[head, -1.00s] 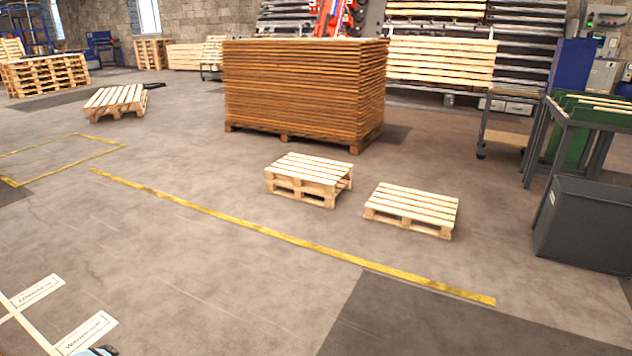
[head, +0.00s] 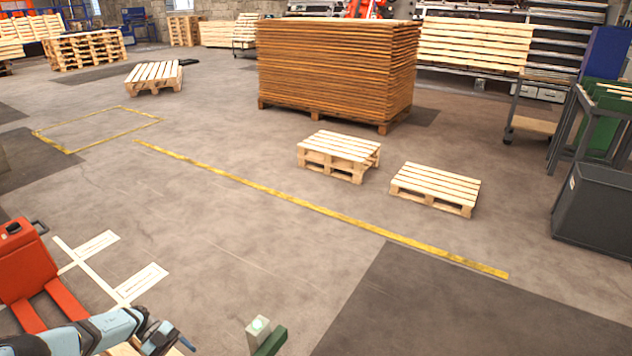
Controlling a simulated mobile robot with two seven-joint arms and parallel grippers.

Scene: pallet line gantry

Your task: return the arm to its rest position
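My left arm shows at the bottom left of the head view in light blue and black. My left gripper (head: 178,341) is at its right end, dark and small near the bottom edge. I cannot tell whether its fingers are apart, and I see nothing clearly held in it. Pale wooden slats show just below and beside the arm, mostly cut off by the frame. My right arm and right gripper are not in view.
A red pallet jack (head: 28,265) stands at the left. A green post with a pale top (head: 262,335) rises at the bottom centre. Two small pallet stacks (head: 338,150) (head: 435,184), a tall board stack (head: 335,70) and a dark bin (head: 598,205) stand beyond. The middle floor is clear.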

